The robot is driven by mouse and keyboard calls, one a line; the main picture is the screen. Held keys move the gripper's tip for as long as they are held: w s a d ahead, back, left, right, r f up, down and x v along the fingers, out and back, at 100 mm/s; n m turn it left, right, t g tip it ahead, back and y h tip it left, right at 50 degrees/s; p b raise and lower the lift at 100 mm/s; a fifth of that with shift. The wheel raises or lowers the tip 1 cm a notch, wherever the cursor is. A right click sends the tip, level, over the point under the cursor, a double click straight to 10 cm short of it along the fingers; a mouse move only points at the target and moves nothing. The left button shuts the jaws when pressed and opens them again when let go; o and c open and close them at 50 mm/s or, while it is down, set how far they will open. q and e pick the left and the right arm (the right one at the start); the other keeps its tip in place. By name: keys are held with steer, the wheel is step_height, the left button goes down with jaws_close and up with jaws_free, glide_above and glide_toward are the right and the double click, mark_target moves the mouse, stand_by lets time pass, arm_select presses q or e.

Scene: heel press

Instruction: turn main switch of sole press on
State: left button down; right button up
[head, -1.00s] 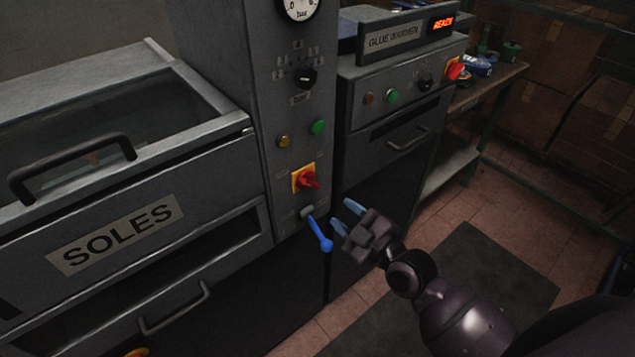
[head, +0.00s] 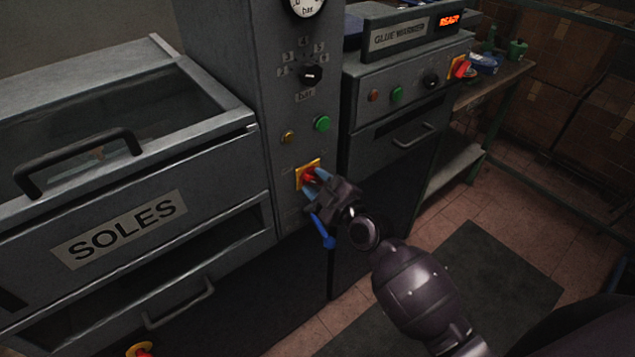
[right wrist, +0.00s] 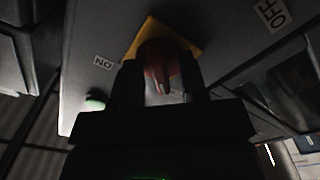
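The main switch (head: 309,174) is a red knob on a yellow plate, low on the grey column beside the SOLES press (head: 120,228). In the right wrist view the red knob (right wrist: 162,62) sits between my fingers, its grip bar pointing down the picture. My right gripper (head: 314,186) is at the switch, one finger on each side of the knob. The fingers look apart; contact with the knob cannot be made out. My left gripper is not in view.
A blue-handled lever (head: 325,232) hangs just below the switch, close to my right gripper. Green (head: 322,123) and amber (head: 288,137) buttons and a black selector (head: 310,75) are above. The glue warmer (head: 400,90), with its own red-yellow switch (head: 459,68), stands to the right.

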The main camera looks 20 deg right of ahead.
steer(key=shift+c, duration=0.4)
jaws_close()
